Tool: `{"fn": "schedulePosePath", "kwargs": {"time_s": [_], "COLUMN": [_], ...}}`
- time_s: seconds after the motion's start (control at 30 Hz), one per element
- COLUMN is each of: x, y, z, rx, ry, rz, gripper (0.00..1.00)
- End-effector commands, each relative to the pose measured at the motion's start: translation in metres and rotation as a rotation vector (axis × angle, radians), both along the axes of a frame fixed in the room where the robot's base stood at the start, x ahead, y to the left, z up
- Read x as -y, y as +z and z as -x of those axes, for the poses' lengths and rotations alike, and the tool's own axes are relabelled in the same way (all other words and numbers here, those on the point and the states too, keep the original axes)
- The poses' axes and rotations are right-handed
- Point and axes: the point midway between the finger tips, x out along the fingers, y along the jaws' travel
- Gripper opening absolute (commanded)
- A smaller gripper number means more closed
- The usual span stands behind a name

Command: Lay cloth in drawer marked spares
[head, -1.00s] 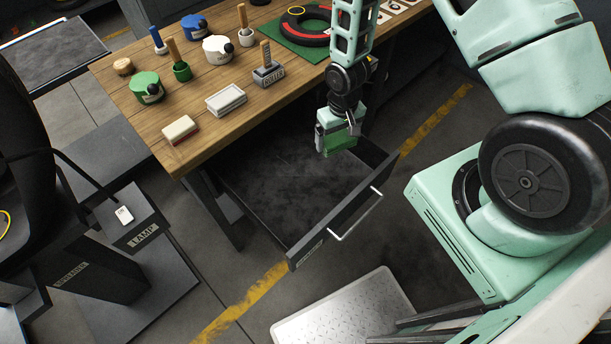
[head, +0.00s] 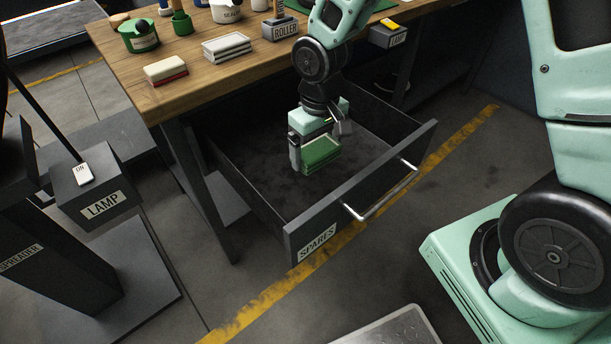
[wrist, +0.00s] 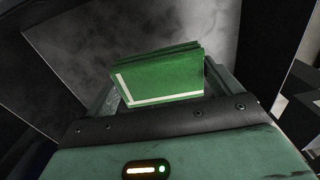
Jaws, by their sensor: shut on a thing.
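The drawer (head: 262,205) is dark grey, pulled out from under the bench, with a bar handle and a front label (head: 317,243) reading SPARES. Its visible floor is bare. I cannot tell whether the cloth touches the drawer floor.
The wooden bench (head: 130,75) above the drawer carries a red-and-white block (head: 166,70), a white stacked block (head: 227,47), a green pot (head: 138,35) and a ROLLER holder (head: 281,29). A LAMP box (head: 95,190) stands left. A metal plate (head: 390,330) lies on the floor in front.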

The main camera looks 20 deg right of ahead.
Motion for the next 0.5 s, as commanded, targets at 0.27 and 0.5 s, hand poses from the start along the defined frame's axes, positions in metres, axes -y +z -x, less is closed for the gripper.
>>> {"fn": "schedulePosePath", "kwargs": {"time_s": [0.27,0.5], "x": [-0.006,-0.006], "y": [-0.015,-0.052], "z": [0.007,0.006], "rx": [-0.001,0.001], "ry": [0.033,0.031], "rz": [0.012,0.01], "gripper": [0.72,0.72]}}
